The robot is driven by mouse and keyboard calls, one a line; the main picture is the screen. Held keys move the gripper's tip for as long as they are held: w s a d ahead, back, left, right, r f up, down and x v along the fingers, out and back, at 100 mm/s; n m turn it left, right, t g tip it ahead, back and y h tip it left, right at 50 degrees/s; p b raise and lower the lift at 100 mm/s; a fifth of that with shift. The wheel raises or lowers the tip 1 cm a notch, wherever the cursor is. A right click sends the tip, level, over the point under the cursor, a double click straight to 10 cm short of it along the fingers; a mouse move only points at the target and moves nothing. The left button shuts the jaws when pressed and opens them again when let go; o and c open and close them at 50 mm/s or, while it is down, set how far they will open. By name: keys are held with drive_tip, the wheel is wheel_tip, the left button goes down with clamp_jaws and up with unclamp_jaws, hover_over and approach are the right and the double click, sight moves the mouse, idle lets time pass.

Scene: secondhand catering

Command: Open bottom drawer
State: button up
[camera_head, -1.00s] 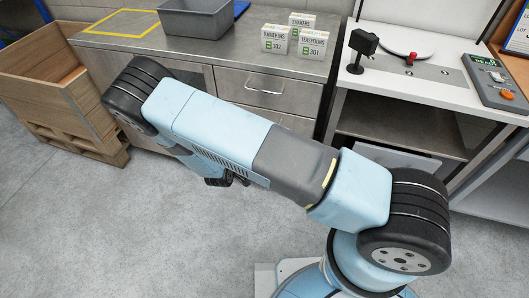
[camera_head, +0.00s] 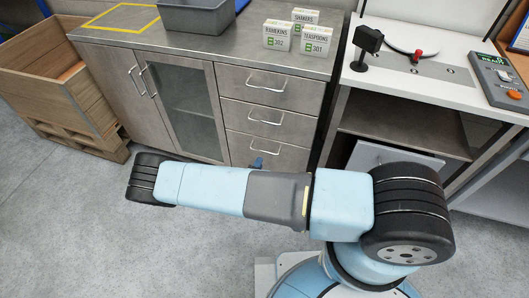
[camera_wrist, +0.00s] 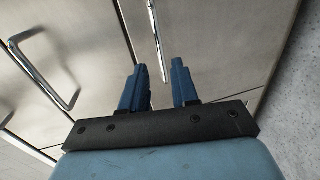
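The bottom drawer (camera_head: 285,157) is the lowest of three drawers in the steel cabinet and looks shut. Its metal bar handle (camera_head: 265,150) is in the head view, partly overlapped by my blue gripper (camera_head: 257,163). In the wrist view, my gripper (camera_wrist: 159,80) shows two blue fingers spread apart with nothing between them. The bottom drawer's handle (camera_wrist: 157,40) lies just beyond the fingertips, roughly in line with the gap. I cannot tell how far off it is. My arm hides the cabinet's lower edge in the head view.
The middle drawer (camera_head: 275,124) and top drawer (camera_head: 275,92) are shut above. A glass-fronted door (camera_head: 188,110) stands to their left. A wooden crate (camera_head: 60,100) is at far left, and a white-topped workbench (camera_head: 440,88) is at right. The floor in front is clear.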

drive_tip(key=x, duration=1)
clamp_jaws()
